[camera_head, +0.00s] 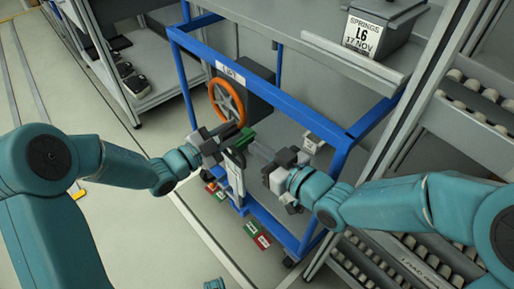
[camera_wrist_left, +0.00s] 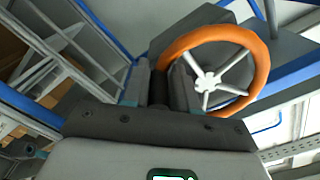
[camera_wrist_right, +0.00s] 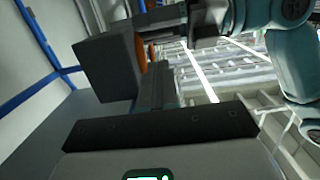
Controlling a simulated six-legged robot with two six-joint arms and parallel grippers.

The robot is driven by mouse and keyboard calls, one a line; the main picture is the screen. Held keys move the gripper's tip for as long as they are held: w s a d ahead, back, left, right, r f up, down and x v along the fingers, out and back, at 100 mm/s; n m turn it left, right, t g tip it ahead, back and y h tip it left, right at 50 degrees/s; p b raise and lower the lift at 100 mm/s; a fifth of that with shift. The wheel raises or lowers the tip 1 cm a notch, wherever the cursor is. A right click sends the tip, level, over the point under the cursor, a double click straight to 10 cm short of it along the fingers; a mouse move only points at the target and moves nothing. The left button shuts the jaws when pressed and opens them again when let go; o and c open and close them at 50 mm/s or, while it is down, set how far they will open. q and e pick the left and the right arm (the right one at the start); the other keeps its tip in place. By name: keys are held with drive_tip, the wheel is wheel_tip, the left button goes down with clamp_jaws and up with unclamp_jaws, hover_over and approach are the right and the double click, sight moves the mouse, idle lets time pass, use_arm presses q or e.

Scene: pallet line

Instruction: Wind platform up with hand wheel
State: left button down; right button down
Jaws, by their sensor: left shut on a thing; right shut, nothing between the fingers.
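The orange hand wheel (camera_head: 228,100) with grey spokes sits on a dark box (camera_head: 245,82) on the blue lift frame (camera_head: 265,84), below a LIFT label. It is large in the left wrist view (camera_wrist_left: 262,62). My left gripper (camera_head: 238,134) is at the near side of the wheel, shut on a dark handle (camera_wrist_left: 158,88) beside the rim. My right gripper (camera_head: 262,156) is shut and empty, to the right of and below the left one. A white upright strip with a green top (camera_head: 235,172) stands below the left gripper.
A roller rack (camera_head: 470,100) is close on the right. A shelf unit (camera_head: 130,55) stands at the back left; the left floor is mostly clear.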

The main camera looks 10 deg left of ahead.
sight(231, 134)
use_arm(q)
drive_tip(key=shift+w+a+f, duration=0.1)
drive_tip(key=shift+a+f, duration=0.05)
drive_tip(key=shift+a, duration=0.1)
use_arm(e)
drive_tip(key=x, duration=0.7)
drive_tip(key=shift+w+a, duration=0.15)
drive_tip(key=shift+w, duration=0.05)
drive_tip(key=shift+f, duration=0.1)
drive_tip(key=shift+w+a+f, duration=0.2)
drive_tip(key=shift+a+f, duration=0.1)
drive_tip(key=shift+f, duration=0.3)
use_arm(q)
drive_tip(key=c, duration=1)
unclamp_jaws()
use_arm(e)
drive_tip(key=shift+a+f, duration=0.1)
use_arm(q)
drive_tip(key=shift+o, duration=0.2)
drive_tip(key=shift+d, duration=0.1)
